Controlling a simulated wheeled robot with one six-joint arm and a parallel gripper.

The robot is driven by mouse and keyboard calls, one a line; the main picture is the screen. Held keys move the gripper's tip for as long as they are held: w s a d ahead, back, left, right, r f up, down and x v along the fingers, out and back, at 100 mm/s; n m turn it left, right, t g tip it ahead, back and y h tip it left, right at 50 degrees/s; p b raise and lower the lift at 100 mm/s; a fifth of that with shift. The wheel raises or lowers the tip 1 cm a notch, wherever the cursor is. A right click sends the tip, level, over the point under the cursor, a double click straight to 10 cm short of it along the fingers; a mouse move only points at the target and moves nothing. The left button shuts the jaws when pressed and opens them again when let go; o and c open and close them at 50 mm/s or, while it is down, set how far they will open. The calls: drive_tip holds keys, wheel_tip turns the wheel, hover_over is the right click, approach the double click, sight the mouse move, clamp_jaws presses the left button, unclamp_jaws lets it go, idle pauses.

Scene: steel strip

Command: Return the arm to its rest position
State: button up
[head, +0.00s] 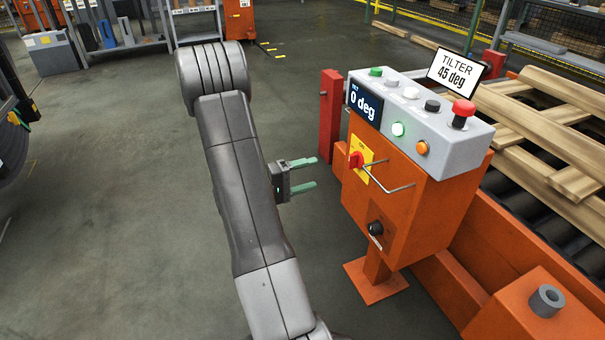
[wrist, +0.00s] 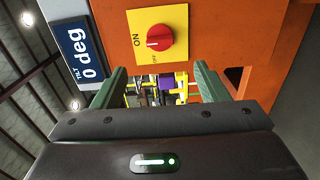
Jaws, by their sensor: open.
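My gripper (head: 304,174) is open and empty in the head view, with its two green fingers spread and pointing right. It is beside the orange control box (head: 405,193), apart from it, to the left of the red rotary switch (head: 355,159). My grey arm reaches up through the middle of the head view. In the wrist view the two green fingers (wrist: 158,88) stand apart with nothing between them. The red switch (wrist: 160,37) on its yellow ON/OFF plate (wrist: 178,55) shows beyond the fingertips.
A display reading 0 deg (head: 364,101) and several buttons sit on the box's grey top. A sign (head: 457,70) reads TILTER 45 deg. A red post (head: 330,120) stands behind the gripper. Wooden boards (head: 545,130) lie on rollers at right. The floor (head: 110,190) at left is clear.

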sight(350, 163)
drive_tip(key=shift+s+a, duration=0.2)
drive_tip(key=shift+a, duration=0.4)
drive_tip(key=b+x, duration=0.3)
drive_tip(key=x, duration=1.1)
drive_tip(key=shift+a, duration=0.2)
